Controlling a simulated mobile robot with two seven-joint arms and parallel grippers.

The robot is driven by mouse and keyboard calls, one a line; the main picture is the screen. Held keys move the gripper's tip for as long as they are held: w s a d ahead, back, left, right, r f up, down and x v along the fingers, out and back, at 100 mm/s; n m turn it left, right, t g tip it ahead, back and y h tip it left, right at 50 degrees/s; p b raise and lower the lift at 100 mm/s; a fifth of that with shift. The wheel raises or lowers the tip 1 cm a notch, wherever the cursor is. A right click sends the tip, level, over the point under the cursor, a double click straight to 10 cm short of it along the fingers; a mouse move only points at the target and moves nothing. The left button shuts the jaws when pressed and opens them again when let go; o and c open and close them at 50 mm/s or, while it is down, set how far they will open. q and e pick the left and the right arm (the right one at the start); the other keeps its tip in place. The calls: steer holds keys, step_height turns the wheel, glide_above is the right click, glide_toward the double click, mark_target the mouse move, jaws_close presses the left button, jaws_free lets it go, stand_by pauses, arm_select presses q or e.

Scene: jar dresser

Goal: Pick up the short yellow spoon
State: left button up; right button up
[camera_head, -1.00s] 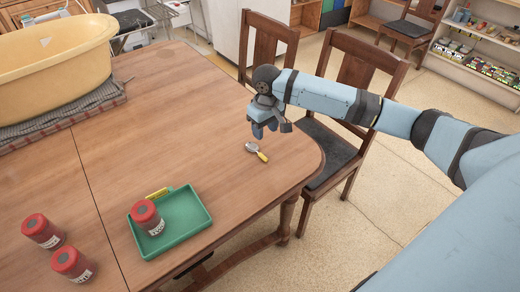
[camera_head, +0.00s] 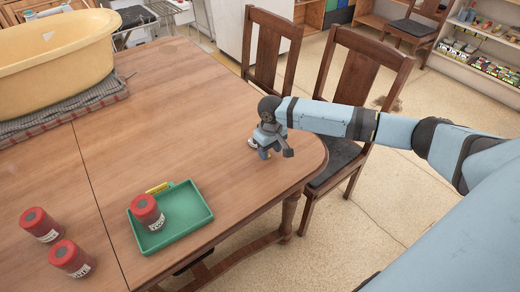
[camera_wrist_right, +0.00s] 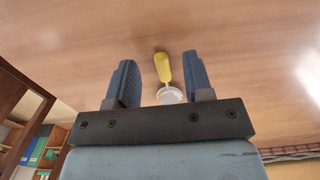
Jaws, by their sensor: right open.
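The short spoon has a yellow handle and a pale metal bowl. In the right wrist view the spoon (camera_wrist_right: 163,68) lies on the table between the two open fingers, nearer the right-hand one, its bowl toward the gripper's base. In the head view my right gripper (camera_head: 265,153) is low over the table and hides most of the spoon; a bit of the bowl (camera_head: 251,142) shows at its left. My right gripper (camera_wrist_right: 160,82) is open and empty. I cannot tell whether its fingers touch the table. My left gripper is not in view.
A green tray (camera_head: 193,221) with a red-lidded jar (camera_head: 147,210) on it stands left of the gripper. Two more red jars (camera_head: 40,224) stand at lower left. A yellow tub (camera_head: 55,65) sits at the back left. Wooden chairs (camera_head: 355,75) stand by the table edge.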

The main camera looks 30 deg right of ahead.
steer(key=shift+f, duration=0.95)
jaws_close()
steer(key=shift+r, duration=0.1)
